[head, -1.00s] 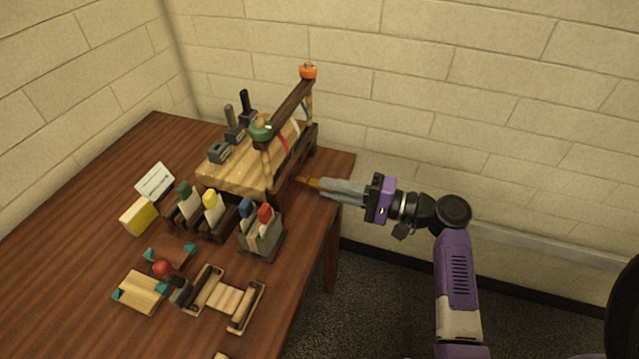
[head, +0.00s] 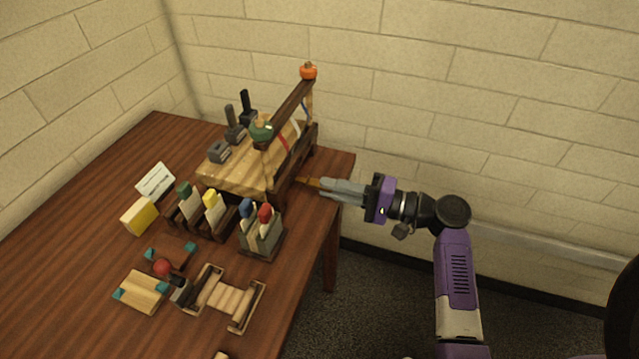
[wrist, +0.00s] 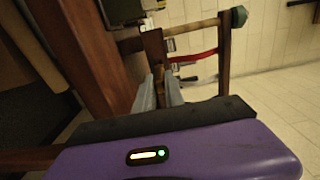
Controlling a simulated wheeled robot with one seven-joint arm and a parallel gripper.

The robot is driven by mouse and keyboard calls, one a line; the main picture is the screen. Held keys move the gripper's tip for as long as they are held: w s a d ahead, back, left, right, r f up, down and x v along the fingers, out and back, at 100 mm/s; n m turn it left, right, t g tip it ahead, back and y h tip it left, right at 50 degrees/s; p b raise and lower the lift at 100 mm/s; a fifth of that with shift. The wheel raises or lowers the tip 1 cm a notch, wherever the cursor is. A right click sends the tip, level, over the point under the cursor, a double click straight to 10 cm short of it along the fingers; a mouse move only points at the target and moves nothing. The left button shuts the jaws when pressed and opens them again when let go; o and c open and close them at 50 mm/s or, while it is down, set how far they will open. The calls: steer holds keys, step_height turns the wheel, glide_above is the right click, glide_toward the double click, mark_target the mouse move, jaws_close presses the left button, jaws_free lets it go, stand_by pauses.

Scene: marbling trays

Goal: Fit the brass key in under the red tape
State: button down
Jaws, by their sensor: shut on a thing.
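My gripper (head: 325,188) is shut on a thin brownish-gold piece, seemingly the brass key (head: 309,182), at the right edge of the table. The key points left toward the low dark side of a wooden stand (head: 292,165). The red tape (head: 283,143) runs as a strip on this stand, beyond and above the key's tip. In the wrist view the red tape (wrist: 195,57) shows as a red band just right of the fingertips (wrist: 161,88). The key and tape look apart. The key's exact shape is mostly hidden by the fingers.
The stand's raised dark rail (head: 290,105) has a green knob (head: 261,130) and an orange knob (head: 308,71). A grey holder (head: 262,240) with blue and red-topped pieces stands in front. The wall is close behind; free space lies right of the table.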

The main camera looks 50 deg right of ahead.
mark_target(308, 183)
steer(key=shift+x, duration=1.85)
steer(key=c, duration=1.3)
jaws_free()
steer(key=shift+c, duration=0.2)
steer(key=shift+s, duration=0.1)
steer(key=b+v, duration=0.1)
steer(key=v, duration=0.6)
steer(key=shift+s, duration=0.3)
steer(key=shift+d, duration=0.2)
